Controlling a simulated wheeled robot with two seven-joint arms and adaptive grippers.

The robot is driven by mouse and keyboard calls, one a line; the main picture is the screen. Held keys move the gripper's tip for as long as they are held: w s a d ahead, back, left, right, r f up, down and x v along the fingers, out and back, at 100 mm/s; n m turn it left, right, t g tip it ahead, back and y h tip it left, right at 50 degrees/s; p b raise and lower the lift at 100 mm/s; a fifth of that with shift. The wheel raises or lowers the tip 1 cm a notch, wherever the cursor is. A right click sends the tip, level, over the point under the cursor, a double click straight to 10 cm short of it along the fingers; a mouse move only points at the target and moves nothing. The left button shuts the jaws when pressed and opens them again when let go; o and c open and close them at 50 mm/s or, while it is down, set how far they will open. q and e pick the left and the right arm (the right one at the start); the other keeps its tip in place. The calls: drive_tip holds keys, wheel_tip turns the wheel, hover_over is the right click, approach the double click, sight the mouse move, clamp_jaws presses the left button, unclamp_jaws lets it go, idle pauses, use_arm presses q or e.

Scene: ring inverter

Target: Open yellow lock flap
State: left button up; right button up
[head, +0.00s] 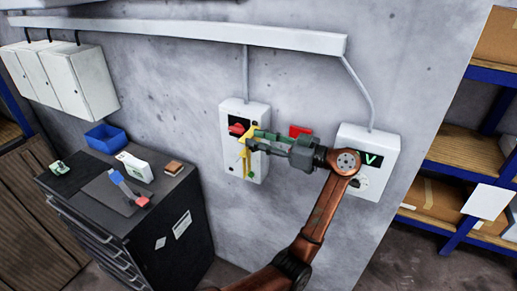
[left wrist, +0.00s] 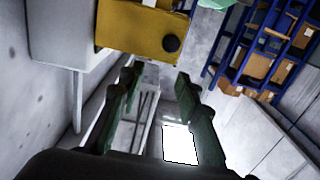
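The yellow lock flap (head: 246,162) is on the front of a white switch box (head: 231,111) on the wall, beside a red switch knob (head: 237,129). My left gripper (head: 257,140) is at the flap from the right, with its fingers partly overlapping it. In the left wrist view, the flap (left wrist: 137,30) shows as a yellow plate with a dark round spot, just beyond the fingertips. The green fingers of the gripper (left wrist: 158,78) are apart, with nothing visible between them. Whether a finger touches the flap cannot be told. My right gripper is not in view.
A second wall box with a green V display (head: 371,160) is behind my left wrist. A red block (head: 299,131) shows above the gripper. A dark drawer cabinet (head: 165,222) with a blue bin (head: 105,136) stands left. Shelves (head: 452,153) stand right.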

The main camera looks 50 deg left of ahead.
use_arm(q)
wheel_tip(320, 180, up, 6)
drive_tip(key=shift+c, duration=0.6)
